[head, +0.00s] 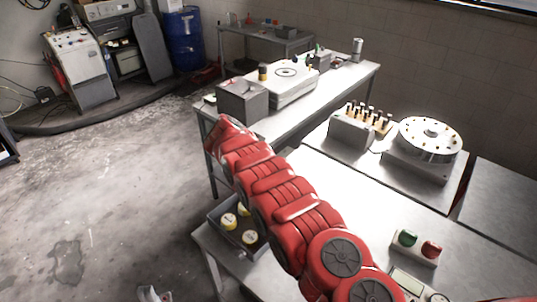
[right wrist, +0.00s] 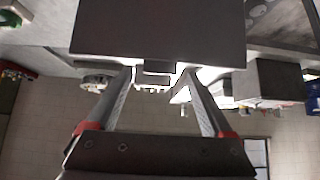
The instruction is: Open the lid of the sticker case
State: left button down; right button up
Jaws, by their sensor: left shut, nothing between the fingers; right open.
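A dark grey flat-faced box, likely the sticker case (right wrist: 158,28), fills the top of the right wrist view. A small tab (right wrist: 158,68) stands out from the middle of its edge. My right gripper (right wrist: 158,78) is open, one finger on each side of that tab. I cannot tell whether the fingers touch it. In the head view my red right arm runs across the near bench, and I see neither this gripper nor clearly the case. My left gripper (head: 155,294) is shut and empty at the bottom edge, over the floor, away from the case.
A dark tray of yellow-topped rolls (head: 216,214) sits left of the arm. A red and green button box (head: 416,248) stands on the near bench (head: 360,205). A peg block (head: 350,130) and round dial (head: 430,138) are behind. A grey box (head: 243,102) stands on the far bench.

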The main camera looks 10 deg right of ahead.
dwell(0.3)
jog(key=p+v, duration=0.6)
jog(key=v, duration=1.1)
jog(key=shift+s+a, duration=0.1)
